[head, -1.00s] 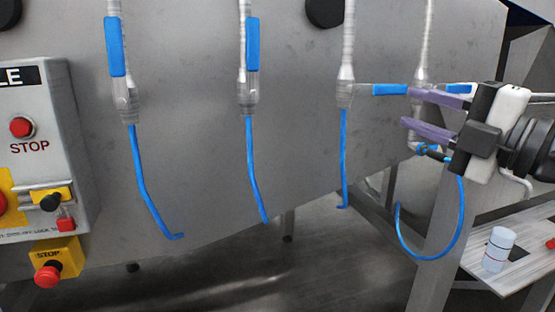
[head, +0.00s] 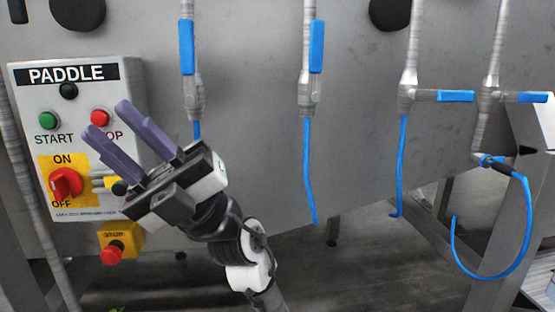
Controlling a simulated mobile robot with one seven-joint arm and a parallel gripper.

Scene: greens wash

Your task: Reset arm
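My gripper (head: 120,125) is in the left part of the head view, with its two purple fingers pointing up and to the left. The fingers are parted and nothing shows between them. It stands in front of the paddle control box (head: 85,75) and hides part of the box's right side, including some of the stop label. I cannot tell how far the fingertips are from the box. My arm reaches up from the bottom of the view.
Several pipes with blue-handled valves hang along the grey metal tank (head: 260,150). The left two handles (head: 316,46) are vertical, the right two (head: 455,96) horizontal. Blue hoses (head: 400,160) hang below. A yellow stop box (head: 121,240) with a red button sits below the control box.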

